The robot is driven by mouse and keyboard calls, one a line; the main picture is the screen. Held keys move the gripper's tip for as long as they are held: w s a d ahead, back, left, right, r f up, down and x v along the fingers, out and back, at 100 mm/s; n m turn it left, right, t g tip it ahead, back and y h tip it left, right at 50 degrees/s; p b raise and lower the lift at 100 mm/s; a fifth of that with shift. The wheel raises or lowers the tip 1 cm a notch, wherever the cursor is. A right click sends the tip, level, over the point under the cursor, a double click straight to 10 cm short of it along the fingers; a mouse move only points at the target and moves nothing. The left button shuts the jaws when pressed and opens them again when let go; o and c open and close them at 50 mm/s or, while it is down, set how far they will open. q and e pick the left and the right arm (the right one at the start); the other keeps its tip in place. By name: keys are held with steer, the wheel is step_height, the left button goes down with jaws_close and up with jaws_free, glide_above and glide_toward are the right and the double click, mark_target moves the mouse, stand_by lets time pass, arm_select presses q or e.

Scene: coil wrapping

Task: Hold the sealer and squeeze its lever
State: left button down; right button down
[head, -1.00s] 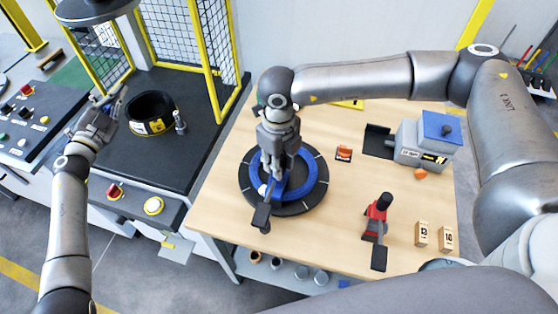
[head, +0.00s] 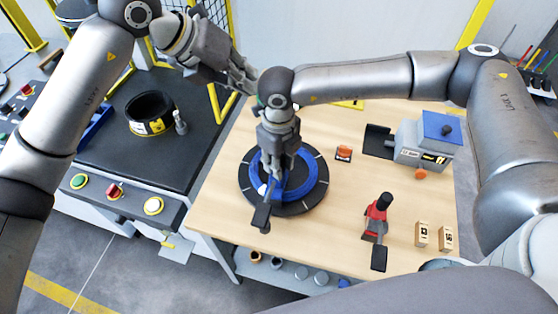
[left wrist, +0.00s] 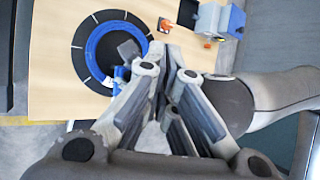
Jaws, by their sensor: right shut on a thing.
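My right gripper (head: 279,166) points down over the blue coil (head: 318,188) and is shut on the sealer, a tool with a dark paddle-like lever (head: 262,214). The gripper hides most of the sealer's body. In the left wrist view the grey lever (left wrist: 128,49) and a blue part below it show at the coil's edge. The coil lies on a round black turntable (head: 312,207). My left gripper (head: 250,83) is above the table's far left edge, close to my right wrist and apart from the sealer. Its fingers (left wrist: 166,52) converge with nothing seen between them; their opening is unclear.
A red tool (head: 375,220) stands on the wooden table at right, near two small numbered blocks (head: 422,234). A grey-blue machine (head: 425,145) and a small orange item (head: 344,153) are behind. A black coil (head: 150,112) lies on the dark bench at left.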

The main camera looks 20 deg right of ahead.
arm_select(q)
steer(key=s+a+f+m+t+y, duration=0.1)
steer(key=s+a+f+m+y, duration=0.15)
steer(key=s+m+y, duration=0.2)
arm_select(e)
steer(key=shift+s+f, duration=0.25)
steer(key=shift+f, duration=0.05)
arm_select(q)
steer(key=m+g+y, duration=0.3)
steer(key=m, duration=0.6)
glide_toward(261, 217)
step_height(261, 217, down, 5)
steer(key=shift+s, duration=0.15)
steer(key=shift+d+f, duration=0.1)
steer(key=shift+f, duration=0.85)
